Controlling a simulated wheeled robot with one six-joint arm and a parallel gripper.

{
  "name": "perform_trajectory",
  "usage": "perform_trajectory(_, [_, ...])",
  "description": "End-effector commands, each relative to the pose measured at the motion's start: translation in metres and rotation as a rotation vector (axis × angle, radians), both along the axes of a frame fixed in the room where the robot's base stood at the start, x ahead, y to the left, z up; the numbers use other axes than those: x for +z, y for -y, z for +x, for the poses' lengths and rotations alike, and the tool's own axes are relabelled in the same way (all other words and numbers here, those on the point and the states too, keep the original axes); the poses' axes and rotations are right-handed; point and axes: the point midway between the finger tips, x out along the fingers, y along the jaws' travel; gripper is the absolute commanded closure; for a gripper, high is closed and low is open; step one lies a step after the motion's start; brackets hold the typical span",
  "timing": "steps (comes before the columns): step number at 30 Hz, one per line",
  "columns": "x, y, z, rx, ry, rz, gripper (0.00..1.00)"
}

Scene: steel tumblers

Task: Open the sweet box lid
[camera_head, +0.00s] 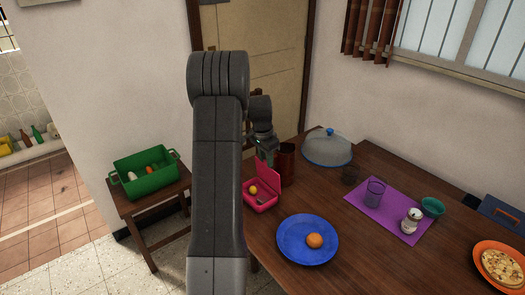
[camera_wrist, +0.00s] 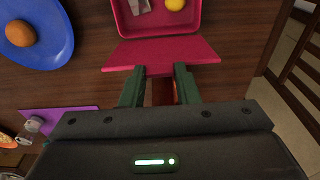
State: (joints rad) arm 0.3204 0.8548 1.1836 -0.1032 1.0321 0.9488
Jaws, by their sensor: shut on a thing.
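The sweet box (camera_head: 262,207) is pink and sits near the table's left edge, behind the blue plate. Its lid (camera_head: 268,174) stands raised, roughly upright, at the back of the box. The box (camera_wrist: 122,22) is open in the wrist view, with a yellow ball (camera_wrist: 175,4) and a small greyish piece (camera_wrist: 138,6) inside. My gripper (camera_head: 264,155) is at the top of the lid. In the wrist view its green fingers (camera_wrist: 159,72) are shut on the free edge of the lid (camera_wrist: 160,52). My arm hides part of the table in the head view.
A brown tumbler (camera_head: 287,160) stands close behind the lid. A blue plate (camera_head: 290,245) with an orange (camera_head: 314,241) is in front of the box. A domed cover (camera_head: 328,148) and a purple mat (camera_head: 385,205) lie farther right. A green crate (camera_head: 145,180) rests on a side table.

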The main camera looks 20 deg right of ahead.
Motion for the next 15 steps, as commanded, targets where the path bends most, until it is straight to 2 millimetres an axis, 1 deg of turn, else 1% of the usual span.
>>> perform_trajectory(1, [0.004,0.0019,0.0001,-0.003,-0.013,0.027,1.0])
perform_trajectory(6, [0.0016,0.0057,0.0012,-0.003,-0.038,0.095,1.0])
perform_trajectory(15, [-0.0011,0.0081,0.0023,0.0,-0.057,0.143,1.0])
